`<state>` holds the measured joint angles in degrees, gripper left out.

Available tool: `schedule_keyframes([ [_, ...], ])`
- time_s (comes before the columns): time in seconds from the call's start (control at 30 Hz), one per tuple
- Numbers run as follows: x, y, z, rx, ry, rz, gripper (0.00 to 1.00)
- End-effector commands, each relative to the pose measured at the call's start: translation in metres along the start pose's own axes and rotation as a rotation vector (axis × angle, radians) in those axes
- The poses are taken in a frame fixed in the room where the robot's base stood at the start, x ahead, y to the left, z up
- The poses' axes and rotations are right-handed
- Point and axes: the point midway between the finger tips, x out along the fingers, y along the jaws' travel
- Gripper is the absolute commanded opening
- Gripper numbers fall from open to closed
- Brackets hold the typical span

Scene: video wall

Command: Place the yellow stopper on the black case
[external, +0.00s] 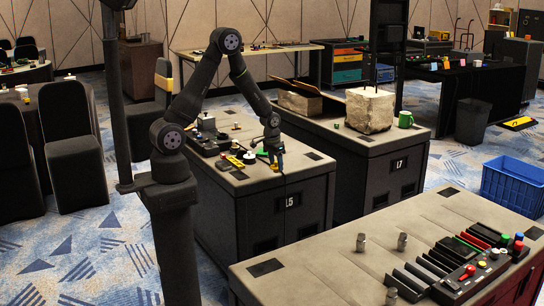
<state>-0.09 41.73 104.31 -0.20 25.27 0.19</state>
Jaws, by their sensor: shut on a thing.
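My gripper (277,162) points down over the front right edge of the cabinet top marked L5 (290,180). It is shut on a small yellow piece, which I take to be the yellow stopper (274,168); the fingers hide part of it. I cannot tell whether it touches the top. A low black case-like box (208,145) lies on the same top, left of my gripper and apart from it. A flat yellow strip (235,161) lies between the two.
Green-based items (250,157) stand close to the left of my gripper. A cabinet marked L7 (400,165) with a stone block (369,109) and a green mug (405,119) stands at right. A nearer counter (330,272) holds a black control panel (470,272).

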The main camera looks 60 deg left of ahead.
Motion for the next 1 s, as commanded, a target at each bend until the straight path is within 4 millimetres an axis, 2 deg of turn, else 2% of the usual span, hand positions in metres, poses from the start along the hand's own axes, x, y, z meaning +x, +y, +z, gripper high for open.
schedule_keyframes([
  [0.17, 0.001, 0.016, -0.011, 0.024, 0.001, 0.004, 0.32],
  [0.27, 0.002, 0.043, -0.026, 0.063, 0.000, 0.011, 0.32],
  [0.37, 0.002, 0.085, -0.045, 0.116, 0.001, 0.021, 0.32],
  [0.5, 0.000, 0.153, -0.068, 0.197, 0.000, 0.034, 0.32],
  [0.67, -0.005, 0.237, -0.080, 0.288, -0.001, 0.049, 0.32],
  [0.87, -0.017, 0.346, -0.075, 0.397, -0.002, 0.066, 0.32],
  [1.0, -0.027, 0.420, -0.058, 0.471, -0.003, 0.077, 0.32],
])
